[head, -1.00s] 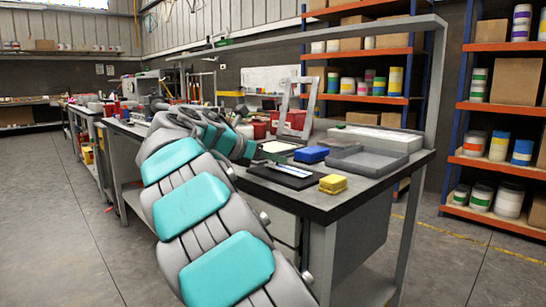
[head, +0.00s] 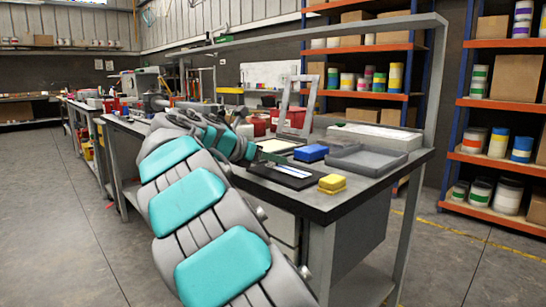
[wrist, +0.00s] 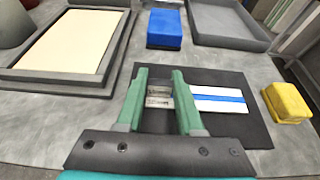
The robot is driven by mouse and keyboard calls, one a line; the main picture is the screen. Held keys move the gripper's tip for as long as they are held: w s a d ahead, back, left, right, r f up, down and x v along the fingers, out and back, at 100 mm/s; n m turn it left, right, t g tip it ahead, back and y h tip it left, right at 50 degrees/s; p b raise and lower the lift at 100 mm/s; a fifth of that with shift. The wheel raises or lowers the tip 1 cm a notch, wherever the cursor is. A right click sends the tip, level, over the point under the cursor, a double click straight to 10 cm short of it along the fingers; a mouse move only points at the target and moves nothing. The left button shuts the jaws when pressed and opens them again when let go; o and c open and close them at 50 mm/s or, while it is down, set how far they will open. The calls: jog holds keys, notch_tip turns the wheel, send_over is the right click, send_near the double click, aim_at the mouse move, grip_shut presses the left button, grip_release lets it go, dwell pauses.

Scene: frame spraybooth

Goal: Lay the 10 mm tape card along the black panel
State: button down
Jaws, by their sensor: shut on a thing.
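The white card with a blue stripe (wrist: 222,98) lies along the black panel (wrist: 205,77) in the wrist view, its right end near the panel's right edge. It also shows in the head view (head: 293,171) on the panel (head: 270,177). My gripper (wrist: 160,82), with green fingers, is over the panel's left part. It is shut on the card's left end, where a pale grey piece shows between the fingers. The right finger hides part of the card. Whether the card touches the panel along its whole length I cannot tell.
A yellow block (wrist: 286,102) stands right of the panel and a blue block (wrist: 165,28) behind it. A grey tray (wrist: 232,40) is at the back right. A dark frame around a cream sheet (wrist: 68,42) lies left. Bench surface is free between them.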

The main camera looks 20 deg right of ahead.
jog(key=shift+c, duration=2.3)
grip_release()
jog(key=shift+o, duration=0.3)
jog(key=o, duration=0.4)
jog(key=shift+r, duration=0.15)
jog(key=shift+r+p, duration=1.55)
jog(key=shift+p, duration=0.45)
jog(key=shift+r, duration=1.3)
